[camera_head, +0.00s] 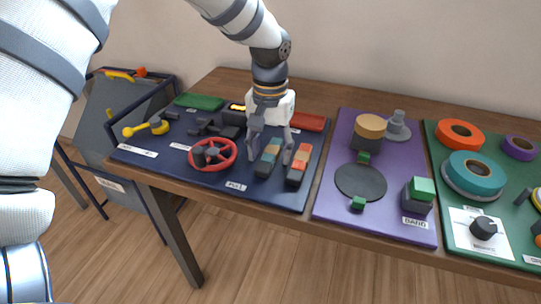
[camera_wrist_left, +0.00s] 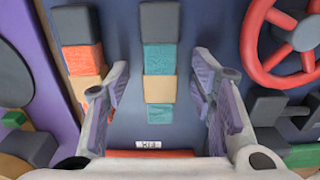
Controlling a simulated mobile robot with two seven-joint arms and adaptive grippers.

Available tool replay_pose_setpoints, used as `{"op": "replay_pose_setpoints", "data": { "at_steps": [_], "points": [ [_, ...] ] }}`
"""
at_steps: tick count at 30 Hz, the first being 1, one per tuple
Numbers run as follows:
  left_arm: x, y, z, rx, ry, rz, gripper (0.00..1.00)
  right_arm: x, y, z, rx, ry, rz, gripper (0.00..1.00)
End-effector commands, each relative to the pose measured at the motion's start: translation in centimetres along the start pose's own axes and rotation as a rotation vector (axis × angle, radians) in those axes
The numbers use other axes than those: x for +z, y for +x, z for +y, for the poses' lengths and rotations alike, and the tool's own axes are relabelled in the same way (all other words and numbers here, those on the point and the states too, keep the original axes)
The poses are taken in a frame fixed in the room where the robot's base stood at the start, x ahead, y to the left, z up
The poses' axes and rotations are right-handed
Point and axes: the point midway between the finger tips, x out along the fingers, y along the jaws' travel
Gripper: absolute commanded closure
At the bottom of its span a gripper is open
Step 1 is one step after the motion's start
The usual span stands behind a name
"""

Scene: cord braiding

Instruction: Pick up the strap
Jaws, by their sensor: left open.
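A segmented teal-and-tan strip with dark ends (camera_head: 268,158) lies on the navy mat. A similar red-and-orange strip (camera_head: 299,165) lies to its right. I cannot tell which piece the task calls the strap. My left gripper (camera_head: 271,153) points down over the teal strip, open. In the left wrist view, the teal strip (camera_wrist_left: 159,60) runs between the open fingers (camera_wrist_left: 160,102), with a gap on either side. The red strip (camera_wrist_left: 84,62) is partly behind the finger on the left. My right gripper is not in view.
A purple mat (camera_head: 332,207) with a dark disc (camera_head: 361,182) and a green mat with tape rolls (camera_head: 474,171) lie to the right.

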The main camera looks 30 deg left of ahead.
Motion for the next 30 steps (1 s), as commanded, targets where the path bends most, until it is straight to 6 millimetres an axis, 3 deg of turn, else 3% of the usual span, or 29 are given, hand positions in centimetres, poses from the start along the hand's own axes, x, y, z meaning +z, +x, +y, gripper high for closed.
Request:
{"op": "replay_pose_setpoints", "data": {
  "at_steps": [1,6,8,16,20,23,30],
  "points": [
    [0.0,-0.1,0.0,0.0,0.0,0.001,0.52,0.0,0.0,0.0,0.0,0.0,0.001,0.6],
    [0.0,-0.1,0.0,0.0,0.0,0.001,0.91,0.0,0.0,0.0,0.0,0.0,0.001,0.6],
    [0.0,-0.1,0.0,0.0,0.0,0.001,1.0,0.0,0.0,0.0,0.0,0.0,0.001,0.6],
    [0.0,-0.2,0.0,0.0,0.0,0.001,1.0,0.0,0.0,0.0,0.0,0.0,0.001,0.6],
    [-0.1,-1.3,0.0,0.0,0.0,0.005,1.0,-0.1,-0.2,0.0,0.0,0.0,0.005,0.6],
    [-0.1,-3.5,0.0,0.002,-0.001,0.007,1.0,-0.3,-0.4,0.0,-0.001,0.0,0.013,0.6],
    [3.8,-10.3,3.6,0.0,0.003,0.016,1.0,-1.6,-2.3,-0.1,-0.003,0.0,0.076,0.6]
  ]
}}
